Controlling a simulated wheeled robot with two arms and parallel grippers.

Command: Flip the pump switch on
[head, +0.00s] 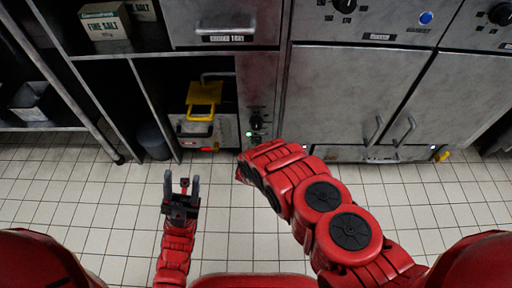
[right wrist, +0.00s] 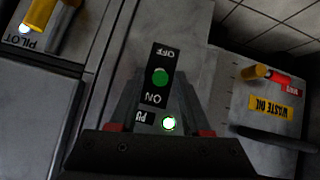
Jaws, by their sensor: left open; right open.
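The pump switch plate (right wrist: 162,72) is black, with OFF and ON printed upside down in the right wrist view and a green round part between them. I cannot tell which way the switch is set. A lamp (right wrist: 168,123) glows green beside a partly covered label starting "PU". In the head view a dark control (head: 256,122) and a green lamp (head: 249,134) show on the cabinet panel. My right gripper (right wrist: 160,92) is open, its fingers on either side of the plate; contact cannot be told. My left gripper (head: 182,186) is open and empty above the floor.
A waste oil container (right wrist: 262,100) stands beside the panel, and a yellow item (head: 203,95) is in the open bay. A pilot lamp (right wrist: 25,29) shows at the corner. Cabinet doors (head: 350,95) are right of the panel. The tiled floor (head: 110,200) is clear.

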